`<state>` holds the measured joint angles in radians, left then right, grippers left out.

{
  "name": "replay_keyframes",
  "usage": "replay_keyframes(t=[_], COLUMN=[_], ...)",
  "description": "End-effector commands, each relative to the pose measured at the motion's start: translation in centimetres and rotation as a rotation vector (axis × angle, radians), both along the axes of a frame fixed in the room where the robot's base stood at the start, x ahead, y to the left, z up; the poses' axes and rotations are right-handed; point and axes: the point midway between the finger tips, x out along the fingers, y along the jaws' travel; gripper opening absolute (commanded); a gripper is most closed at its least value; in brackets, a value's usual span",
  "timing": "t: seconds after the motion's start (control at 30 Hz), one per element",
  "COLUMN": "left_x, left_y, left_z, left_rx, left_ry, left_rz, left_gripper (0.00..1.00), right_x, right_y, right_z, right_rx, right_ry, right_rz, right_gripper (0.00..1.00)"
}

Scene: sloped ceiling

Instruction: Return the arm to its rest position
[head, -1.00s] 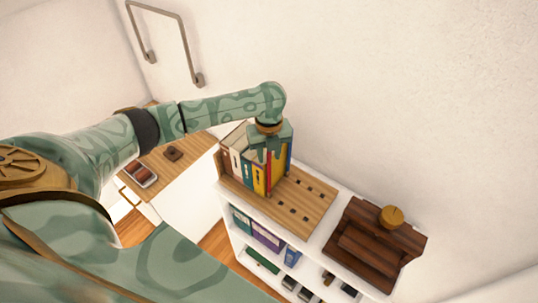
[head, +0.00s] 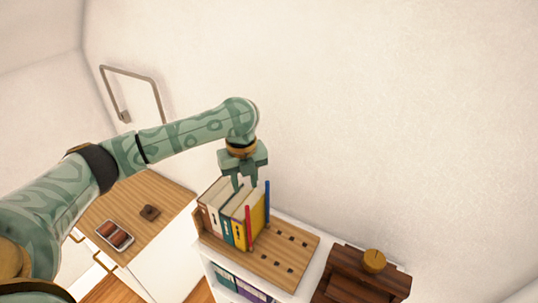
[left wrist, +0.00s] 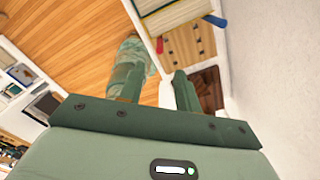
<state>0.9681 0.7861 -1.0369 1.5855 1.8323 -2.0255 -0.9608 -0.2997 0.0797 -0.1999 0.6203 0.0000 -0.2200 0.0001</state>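My left arm comes in from the left in the head view and bends down at the wrist. Its gripper (head: 246,184) is above several books (head: 226,208) standing in a row on a wooden peg board (head: 275,258). The fingers point down, and I cannot tell from the head view how far they are above the book tops. In the left wrist view the two fingers (left wrist: 154,82) are apart with nothing between them. A red peg (head: 249,228) and a blue peg (head: 267,200) stand at the right end of the books. My right gripper is not in view.
The peg board lies on a white shelf unit (head: 283,222). A dark wooden stepped piece with a round yellow knob (head: 375,261) stands to its right. A wooden-topped counter (head: 110,206) with a tray (head: 114,235) is at left. A wall rail (head: 130,72) is behind the arm.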

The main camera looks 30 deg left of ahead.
Motion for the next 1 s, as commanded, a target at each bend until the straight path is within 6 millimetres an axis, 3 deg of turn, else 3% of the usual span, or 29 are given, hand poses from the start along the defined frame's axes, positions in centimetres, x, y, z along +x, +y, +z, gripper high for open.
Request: replay_keyframes(t=[0.17,0.23,0.37,0.5,0.6,0.77,1.0], left_x=[-0.1,-0.5,-2.4,-5.9,-8.3,-11.6,-17.1], left_y=[-0.2,-1.3,-6.0,-12.0,-13.5,-10.7,-3.3], left_z=[-0.2,-1.2,-4.7,-7.6,-8.0,-7.4,-6.2], left_rx=[-0.001,-0.004,-0.046,-0.183,-0.285,-0.351,-0.296], left_ry=[-0.002,-0.014,-0.089,-0.245,-0.353,-0.496,-0.689], left_rz=[0.000,0.004,0.065,0.298,0.564,0.969,1.413], left_gripper=[0.33,0.33,0.33,0.33,0.33,0.33,0.33], right_x=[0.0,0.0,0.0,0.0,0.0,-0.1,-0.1], right_y=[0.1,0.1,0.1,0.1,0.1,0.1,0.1], right_z=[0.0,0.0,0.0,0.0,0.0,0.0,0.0], right_rx=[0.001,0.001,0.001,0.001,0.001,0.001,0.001], right_ry=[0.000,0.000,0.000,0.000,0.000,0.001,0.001], right_rz=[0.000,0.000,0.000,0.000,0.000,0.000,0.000], right_gripper=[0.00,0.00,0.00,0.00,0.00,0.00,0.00])
